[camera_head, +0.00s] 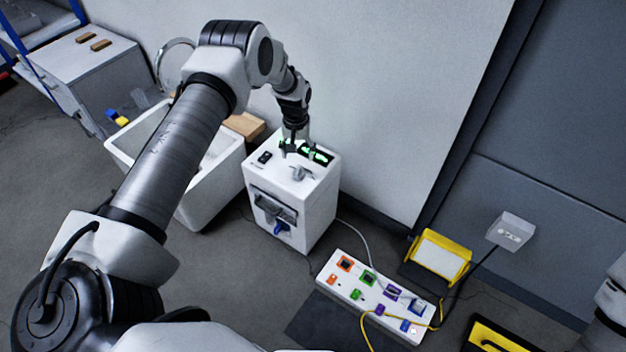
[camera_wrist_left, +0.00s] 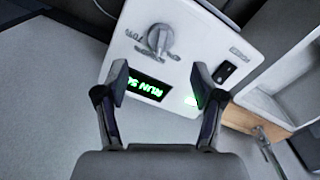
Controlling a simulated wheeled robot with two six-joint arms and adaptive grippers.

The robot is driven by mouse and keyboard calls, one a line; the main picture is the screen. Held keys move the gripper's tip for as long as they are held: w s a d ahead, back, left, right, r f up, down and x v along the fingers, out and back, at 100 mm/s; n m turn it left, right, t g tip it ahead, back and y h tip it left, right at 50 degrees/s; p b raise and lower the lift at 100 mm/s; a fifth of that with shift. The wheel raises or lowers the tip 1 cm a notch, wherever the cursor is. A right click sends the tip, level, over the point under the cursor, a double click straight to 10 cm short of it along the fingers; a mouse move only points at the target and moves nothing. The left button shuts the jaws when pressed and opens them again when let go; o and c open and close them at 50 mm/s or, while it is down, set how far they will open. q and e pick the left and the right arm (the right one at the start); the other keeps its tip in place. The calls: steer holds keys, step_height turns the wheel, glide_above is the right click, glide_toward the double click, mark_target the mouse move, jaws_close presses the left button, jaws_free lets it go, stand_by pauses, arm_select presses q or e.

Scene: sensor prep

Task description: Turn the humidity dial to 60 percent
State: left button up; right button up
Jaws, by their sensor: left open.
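The white machine (camera_head: 312,205) stands on the floor by the wall. On its top panel sits a grey dial (camera_head: 299,173) with a raised grip, which also shows in the left wrist view (camera_wrist_left: 158,38) with small markings around it. My left gripper (camera_head: 294,146) is open and empty above the panel near the display. In the left wrist view the dial is beyond its fingertips (camera_wrist_left: 158,75), apart from them.
A black switch (camera_wrist_left: 226,72) is on the same panel. A white open bin (camera_head: 222,172) stands left of the machine. A power strip (camera_head: 338,289) with coloured switches and cables lies in front right. A yellow-framed object (camera_head: 440,255) stands by the wall.

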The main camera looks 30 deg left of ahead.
mark_target(298, 171)
arm_select(q)
step_height(298, 171, down, 8)
steer(key=shift+f+b, duration=0.2)
steer(key=shift+b, duration=0.7)
steer(key=shift+s, duration=0.1)
steer(key=c, duration=1.1)
